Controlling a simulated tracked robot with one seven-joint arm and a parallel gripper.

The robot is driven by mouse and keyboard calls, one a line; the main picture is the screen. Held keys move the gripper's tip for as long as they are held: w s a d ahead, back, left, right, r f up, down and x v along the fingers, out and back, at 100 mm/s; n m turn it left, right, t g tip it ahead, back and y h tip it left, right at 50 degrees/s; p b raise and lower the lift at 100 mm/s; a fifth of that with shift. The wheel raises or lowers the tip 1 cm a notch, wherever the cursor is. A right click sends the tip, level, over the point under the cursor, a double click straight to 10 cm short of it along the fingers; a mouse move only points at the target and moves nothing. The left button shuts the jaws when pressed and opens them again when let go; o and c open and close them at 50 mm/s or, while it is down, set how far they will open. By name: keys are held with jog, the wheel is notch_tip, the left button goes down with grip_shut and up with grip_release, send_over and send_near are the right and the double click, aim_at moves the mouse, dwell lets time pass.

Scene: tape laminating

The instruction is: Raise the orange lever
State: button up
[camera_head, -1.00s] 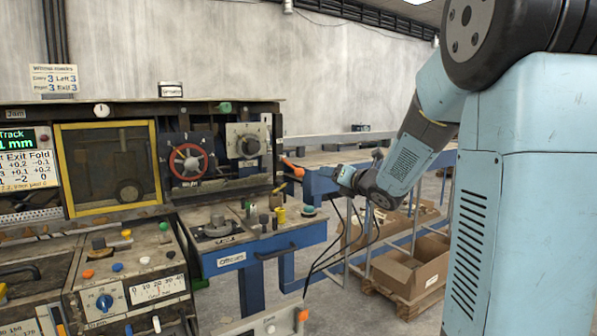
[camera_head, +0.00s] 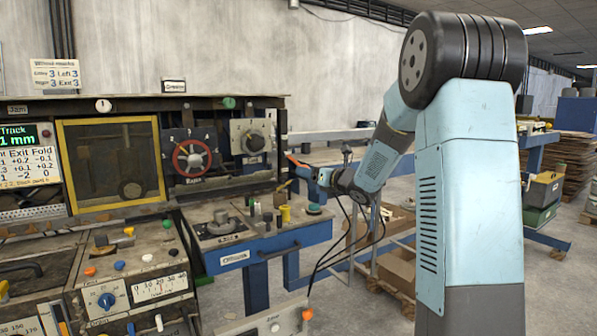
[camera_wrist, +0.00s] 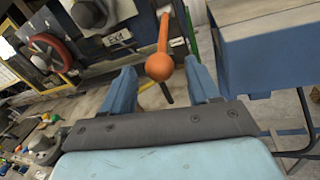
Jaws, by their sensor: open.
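The orange lever (camera_head: 296,161) sticks out at the right end of the machine panel, beside the grey dial. In the wrist view, its round orange knob and shaft (camera_wrist: 162,38) show clearly, with the shaft running up to a pale mount on the panel. My gripper (camera_wrist: 159,68) is open, with one blue finger on each side of the knob in the picture. I see no clear contact, and cannot tell how deep the knob sits between the fingers. In the head view, my gripper (camera_head: 308,172) is small and right at the lever's end.
The red handwheel (camera_head: 191,158) and the grey dial (camera_head: 254,141) are left of the lever. A blue-fronted control desk (camera_head: 255,247) with knobs stands below. A blue beam (camera_wrist: 268,45) lies close right of my gripper in the wrist view. Cardboard boxes (camera_head: 397,265) stand on the floor.

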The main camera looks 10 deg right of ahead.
aim_at(296, 163)
jog(key=shift+x, duration=2.3)
grip_shut()
